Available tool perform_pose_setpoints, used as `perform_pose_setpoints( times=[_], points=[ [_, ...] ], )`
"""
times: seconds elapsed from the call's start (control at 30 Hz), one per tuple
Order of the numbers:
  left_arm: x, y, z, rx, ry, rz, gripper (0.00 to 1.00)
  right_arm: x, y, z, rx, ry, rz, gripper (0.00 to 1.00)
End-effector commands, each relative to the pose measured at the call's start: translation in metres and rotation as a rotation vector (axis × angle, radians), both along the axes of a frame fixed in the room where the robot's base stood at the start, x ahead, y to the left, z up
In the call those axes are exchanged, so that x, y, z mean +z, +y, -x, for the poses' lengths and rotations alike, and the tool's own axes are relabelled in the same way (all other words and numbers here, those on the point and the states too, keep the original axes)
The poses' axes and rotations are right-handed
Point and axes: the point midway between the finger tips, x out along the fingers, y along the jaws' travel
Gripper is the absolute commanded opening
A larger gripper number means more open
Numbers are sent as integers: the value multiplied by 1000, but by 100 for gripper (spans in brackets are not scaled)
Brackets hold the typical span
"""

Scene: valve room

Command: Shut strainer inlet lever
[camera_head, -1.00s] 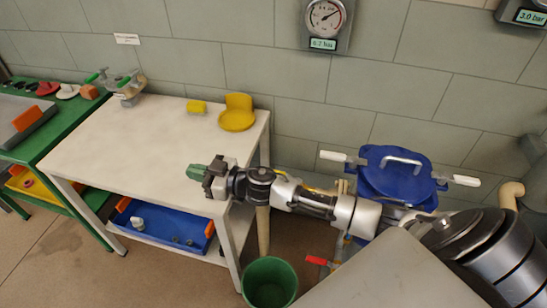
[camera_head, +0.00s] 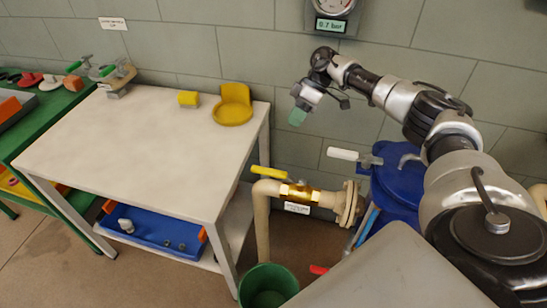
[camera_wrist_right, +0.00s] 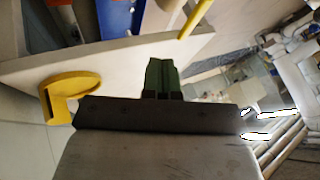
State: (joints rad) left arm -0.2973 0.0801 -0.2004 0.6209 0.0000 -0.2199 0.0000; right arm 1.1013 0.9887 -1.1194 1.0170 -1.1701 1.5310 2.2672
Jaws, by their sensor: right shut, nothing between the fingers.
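A yellow lever (camera_head: 270,173) sits on a brass valve (camera_head: 299,193) in the beige pipe right of the white table. The lever lies roughly along the pipe, and the small tag below the valve is unreadable. A red lever (camera_head: 318,269) shows low down, partly hidden by my body. The blue strainer lid (camera_head: 398,180) is partly covered by my right arm. My right gripper (camera_head: 298,116) is shut and empty, above and apart from the yellow lever. Its green fingertips (camera_wrist_right: 162,76) are together in the wrist view. My left gripper is out of view.
The white table (camera_head: 140,140) holds a yellow block (camera_head: 188,99) and a yellow holder (camera_head: 233,110). A blue tray (camera_head: 150,230) is on its lower shelf. A green bucket (camera_head: 268,285) stands below the pipe. A gauge (camera_head: 332,22) hangs on the wall.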

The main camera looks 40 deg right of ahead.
Motion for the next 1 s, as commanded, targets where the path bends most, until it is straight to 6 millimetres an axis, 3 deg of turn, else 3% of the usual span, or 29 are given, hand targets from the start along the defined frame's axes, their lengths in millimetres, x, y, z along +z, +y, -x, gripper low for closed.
perform_pose_setpoints(
  times=[0.37,0.83,1.0],
  points=[
    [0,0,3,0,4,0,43,-8,7,0,4,-1,-4,0],
    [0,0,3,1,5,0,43,-84,65,2,6,-2,-5,0],
    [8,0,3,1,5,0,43,-79,80,18,6,-4,-3,0]
  ],
)
